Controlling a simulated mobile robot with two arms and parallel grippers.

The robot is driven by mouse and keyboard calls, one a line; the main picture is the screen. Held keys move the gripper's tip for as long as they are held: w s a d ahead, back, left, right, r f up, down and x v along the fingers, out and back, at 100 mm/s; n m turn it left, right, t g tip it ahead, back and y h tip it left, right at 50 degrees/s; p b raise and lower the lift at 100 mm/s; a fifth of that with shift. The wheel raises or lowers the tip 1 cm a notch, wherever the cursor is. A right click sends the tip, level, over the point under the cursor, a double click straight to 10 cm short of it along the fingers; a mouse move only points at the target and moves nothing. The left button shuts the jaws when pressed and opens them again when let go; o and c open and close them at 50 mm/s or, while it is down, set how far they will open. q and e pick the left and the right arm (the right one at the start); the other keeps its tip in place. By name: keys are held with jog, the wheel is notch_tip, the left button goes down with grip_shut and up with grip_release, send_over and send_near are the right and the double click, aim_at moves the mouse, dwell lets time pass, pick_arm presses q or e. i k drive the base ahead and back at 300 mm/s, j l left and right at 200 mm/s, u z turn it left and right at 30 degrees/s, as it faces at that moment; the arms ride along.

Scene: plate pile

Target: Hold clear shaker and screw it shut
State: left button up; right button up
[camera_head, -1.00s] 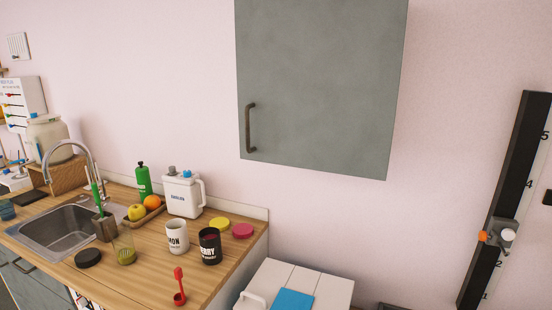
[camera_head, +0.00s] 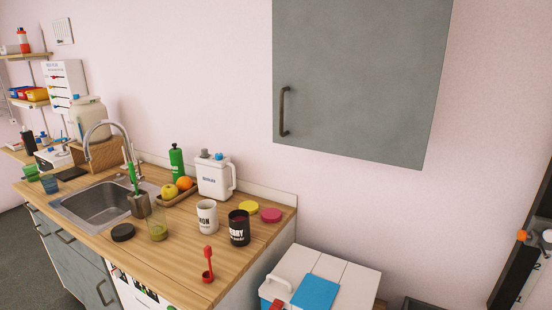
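A clear open vessel (camera_head: 157,229) with a yellow-green fill stands upright on the wooden counter (camera_head: 180,250), and seems to be the clear shaker. A round black lid (camera_head: 122,232) lies flat on the counter just left of it, apart from it. Neither of my grippers is in view.
A sink (camera_head: 95,205) with a tall tap is at the left. A white mug (camera_head: 207,217), a black mug (camera_head: 239,228), yellow (camera_head: 248,208) and pink (camera_head: 271,215) lids and a red scoop (camera_head: 208,265) stand to the right. A fruit tray, green bottle (camera_head: 177,160) and white canister (camera_head: 214,178) are behind.

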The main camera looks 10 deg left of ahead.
aim_at(153, 208)
jog(key=u, duration=1.25)
jog(key=i+j, duration=0.15)
jog(key=j, duration=0.2)
jog(key=i+j+z, duration=0.15)
jog(key=j, duration=0.15)
jog(key=i+j, duration=0.15)
jog(key=j, duration=0.2)
jog(key=i+j+z, duration=0.1)
jog(key=j, duration=0.3)
jog(key=i+l, duration=0.05)
